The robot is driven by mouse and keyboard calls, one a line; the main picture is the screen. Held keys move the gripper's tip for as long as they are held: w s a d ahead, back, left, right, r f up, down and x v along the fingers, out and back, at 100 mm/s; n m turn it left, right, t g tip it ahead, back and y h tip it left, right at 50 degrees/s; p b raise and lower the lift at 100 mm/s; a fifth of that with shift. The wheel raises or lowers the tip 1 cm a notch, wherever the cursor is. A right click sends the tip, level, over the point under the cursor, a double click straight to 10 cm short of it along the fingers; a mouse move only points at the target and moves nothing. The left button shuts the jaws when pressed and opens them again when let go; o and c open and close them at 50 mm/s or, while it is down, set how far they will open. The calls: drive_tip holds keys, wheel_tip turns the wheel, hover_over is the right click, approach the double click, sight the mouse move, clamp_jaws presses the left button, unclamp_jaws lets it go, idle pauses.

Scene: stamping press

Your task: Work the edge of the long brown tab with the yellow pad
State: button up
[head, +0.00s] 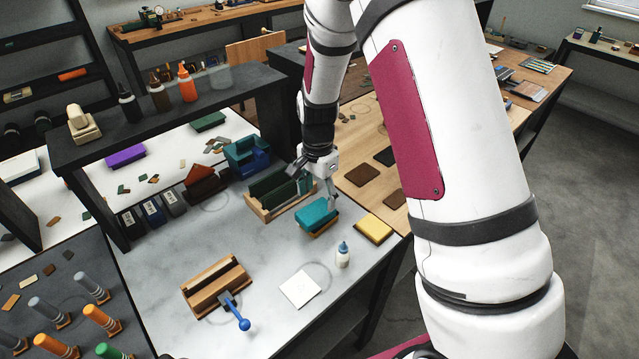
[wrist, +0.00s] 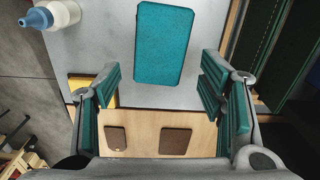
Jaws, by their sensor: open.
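The yellow pad (head: 374,228) lies flat near the right edge of the grey worktop. In the wrist view a strip of the yellow pad (wrist: 78,82) shows partly behind the left finger. My gripper (head: 316,186) is open and empty, above and beside a teal block (head: 317,216). In the wrist view the teal block (wrist: 165,43) lies ahead of the open fingers (wrist: 160,90), apart from them. A wooden holder (head: 214,287) with a blue-knobbed lever stands at the front left of the worktop. I cannot make out the long brown tab with certainty.
A slotted tray of green pieces (head: 280,195) stands just left of the teal block. Dark brown squares (head: 361,173) lie on the wooden table. A raised shelf (head: 180,112) stands behind.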

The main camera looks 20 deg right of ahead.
sight(319, 208)
drive_tip(key=f+b, duration=0.1)
drive_tip(key=f, duration=0.2)
drive_tip(key=f+b, duration=0.1)
drive_tip(key=f, duration=0.2)
drive_tip(key=shift+w+d+f, duration=0.1)
drive_tip(key=shift+w+d, duration=0.05)
drive_tip(key=shift+d, duration=0.05)
drive_tip(key=shift+f, duration=0.9)
drive_tip(key=shift+r, duration=0.1)
drive_tip(key=c, duration=1.1)
drive_tip(key=o, duration=1.4)
drive_tip(key=shift+c, duration=0.2)
